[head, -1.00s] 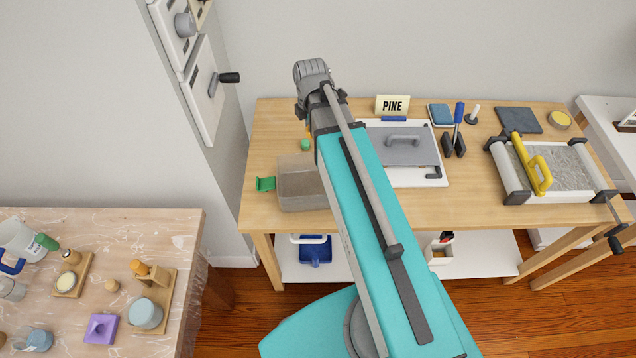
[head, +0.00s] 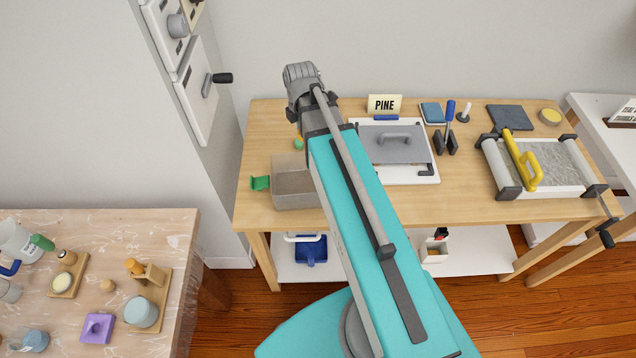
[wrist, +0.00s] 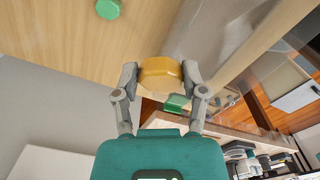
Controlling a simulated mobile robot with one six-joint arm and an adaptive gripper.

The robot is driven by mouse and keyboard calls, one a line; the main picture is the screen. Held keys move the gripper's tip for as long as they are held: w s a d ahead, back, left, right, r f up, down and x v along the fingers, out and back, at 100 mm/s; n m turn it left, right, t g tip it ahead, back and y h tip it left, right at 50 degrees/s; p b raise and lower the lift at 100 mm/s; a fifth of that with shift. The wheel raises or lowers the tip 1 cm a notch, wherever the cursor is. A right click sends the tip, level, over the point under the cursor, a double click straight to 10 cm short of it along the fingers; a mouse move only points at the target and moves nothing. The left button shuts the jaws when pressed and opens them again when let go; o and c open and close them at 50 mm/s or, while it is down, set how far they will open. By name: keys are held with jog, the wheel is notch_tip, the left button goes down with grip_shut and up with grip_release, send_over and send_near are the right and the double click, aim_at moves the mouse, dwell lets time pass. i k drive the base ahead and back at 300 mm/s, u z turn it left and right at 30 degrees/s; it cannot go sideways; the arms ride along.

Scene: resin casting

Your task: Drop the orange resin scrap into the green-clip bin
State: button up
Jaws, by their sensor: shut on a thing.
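My gripper (wrist: 160,78) is shut on the orange resin scrap (wrist: 160,72), a rounded amber piece held between both fingertips in the wrist view. In the head view a sliver of orange shows below the wrist, left of my arm; the fingers are mostly hidden. The green-clip bin (head: 290,190) is a see-through box on the wooden bench, with its green clip (head: 260,183) on its left side. Its right part is hidden behind my arm. In the wrist view the green clip (wrist: 177,102) appears just beyond the scrap, and the clear bin wall (wrist: 205,35) beside it.
A small green piece (wrist: 108,8) lies on the bench behind the bin. A white board with a grey plate (head: 400,146), a PINE sign (head: 384,104) and a yellow-handled frame (head: 540,168) stand to the right. A wall panel with a crank (head: 200,90) is at left.

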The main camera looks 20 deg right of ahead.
aim_at(300, 184)
jog(key=z, duration=0.05)
jog(key=k, duration=1.1)
jog(key=z, duration=0.2)
jog(key=i, duration=0.5)
jog(key=u, duration=0.1)
